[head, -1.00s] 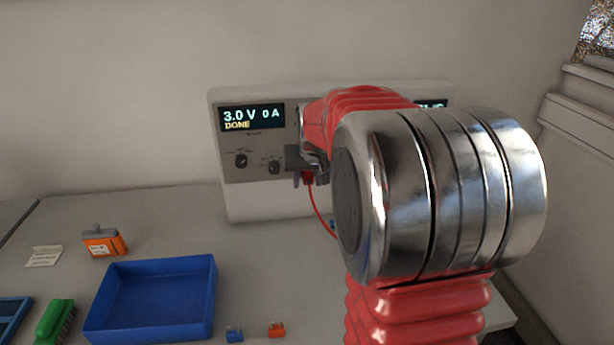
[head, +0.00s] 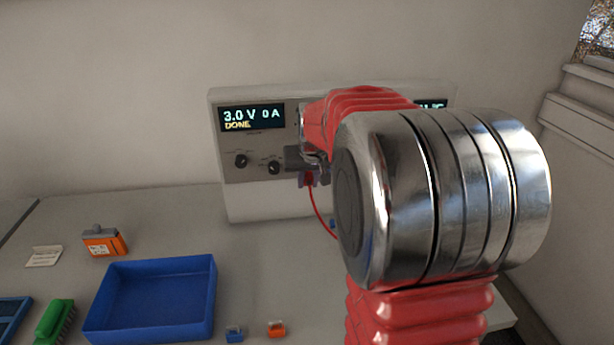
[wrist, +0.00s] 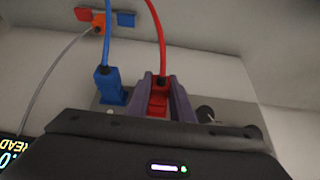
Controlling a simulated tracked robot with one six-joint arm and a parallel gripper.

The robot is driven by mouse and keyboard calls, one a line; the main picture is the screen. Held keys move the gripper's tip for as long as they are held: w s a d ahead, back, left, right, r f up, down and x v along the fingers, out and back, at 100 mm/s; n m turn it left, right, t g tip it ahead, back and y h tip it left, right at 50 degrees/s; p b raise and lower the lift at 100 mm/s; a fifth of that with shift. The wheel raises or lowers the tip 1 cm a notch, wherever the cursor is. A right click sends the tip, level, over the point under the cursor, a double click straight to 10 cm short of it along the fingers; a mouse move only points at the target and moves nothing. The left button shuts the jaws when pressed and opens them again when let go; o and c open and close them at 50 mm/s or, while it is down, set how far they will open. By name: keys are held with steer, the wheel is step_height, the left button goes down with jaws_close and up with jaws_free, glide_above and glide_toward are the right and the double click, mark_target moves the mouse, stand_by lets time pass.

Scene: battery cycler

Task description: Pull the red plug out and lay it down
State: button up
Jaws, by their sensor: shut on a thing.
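The red plug (wrist: 158,98) sits between the two purple-grey fingers of my gripper (wrist: 164,92) in the wrist view, with its red lead running up the picture. In the head view the gripper (head: 307,179) is at the front panel of the cycler (head: 270,205), and the red plug (head: 309,177) shows only a little between the fingers. My gripper is shut on the red plug. My arm covers much of the panel, and whether the plug is still seated in its socket cannot be told. The display reads 3.0 V, 0 A, DONE.
A blue plug (wrist: 110,86) with a blue lead is close beside the gripper. An orange plug (wrist: 99,20) on a grey lead is farther off. Bare bench lies behind the tray.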

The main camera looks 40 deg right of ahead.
steer(key=shift+s+a, duration=0.15)
steer(key=shift+s, duration=0.2)
steer(key=shift+s+a, duration=0.1)
steer(key=shift+s, duration=0.1)
steer(key=shift+s+a, duration=0.15)
steer(key=shift+s, duration=0.15)
steer(key=shift+s+a, duration=0.3)
steer(key=shift+s, duration=0.35)
steer(key=shift+s+a, duration=0.15)
steer(key=shift+s, duration=0.15)
steer(key=shift+s+a, duration=0.2)
steer(key=shift+s, duration=0.1)
steer(key=shift+s+a, duration=0.1)
steer(key=shift+s, duration=0.2)
steer(key=shift+s, duration=0.1)
stand_by(0.3)
